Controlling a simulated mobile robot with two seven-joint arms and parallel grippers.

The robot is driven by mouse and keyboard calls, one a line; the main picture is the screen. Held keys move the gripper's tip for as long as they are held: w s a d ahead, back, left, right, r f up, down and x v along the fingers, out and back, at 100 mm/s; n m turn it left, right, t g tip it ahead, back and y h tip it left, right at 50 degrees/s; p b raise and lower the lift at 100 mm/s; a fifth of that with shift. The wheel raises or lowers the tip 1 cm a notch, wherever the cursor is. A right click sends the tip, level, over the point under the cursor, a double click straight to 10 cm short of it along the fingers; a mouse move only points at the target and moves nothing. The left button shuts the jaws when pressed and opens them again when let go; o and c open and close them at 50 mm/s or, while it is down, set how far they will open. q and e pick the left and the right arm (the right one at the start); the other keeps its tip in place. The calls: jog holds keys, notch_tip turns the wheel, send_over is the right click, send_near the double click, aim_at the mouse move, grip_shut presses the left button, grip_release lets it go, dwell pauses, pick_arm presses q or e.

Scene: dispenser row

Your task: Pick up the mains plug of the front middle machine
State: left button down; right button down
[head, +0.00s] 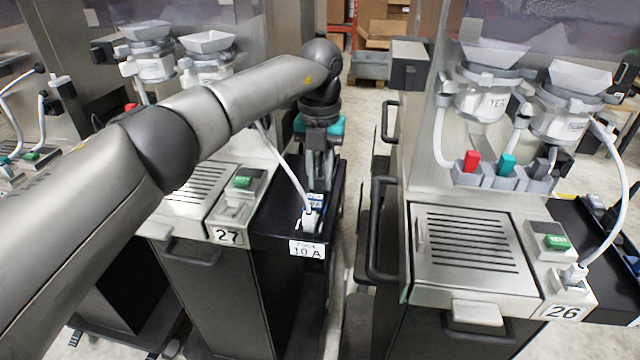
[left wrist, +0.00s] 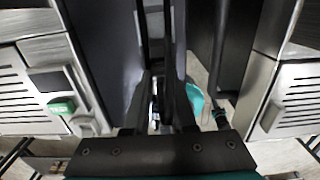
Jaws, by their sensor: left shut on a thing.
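The front middle machine, numbered 27 (head: 228,236), has a steel grille top and a green switch (head: 243,181). Its white cable runs down to the white mains plug (head: 309,219) at the front end of a black ledge beside the machine, above a "10 A" label. My left gripper (head: 317,197) points down over this ledge and is shut on the plug. In the left wrist view the dark fingers (left wrist: 158,118) stand close together, with only slivers of something pale between them. Whether the plug touches the ledge I cannot tell. My right gripper is not in view.
Machine 26 (head: 470,245) stands at the right, with black handles facing the narrow floor gap (head: 350,230). Another machine stands at far left. My left arm passes over machine 27.

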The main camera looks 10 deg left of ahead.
aim_at(320, 176)
pick_arm(q)
jog(key=shift+r, duration=0.1)
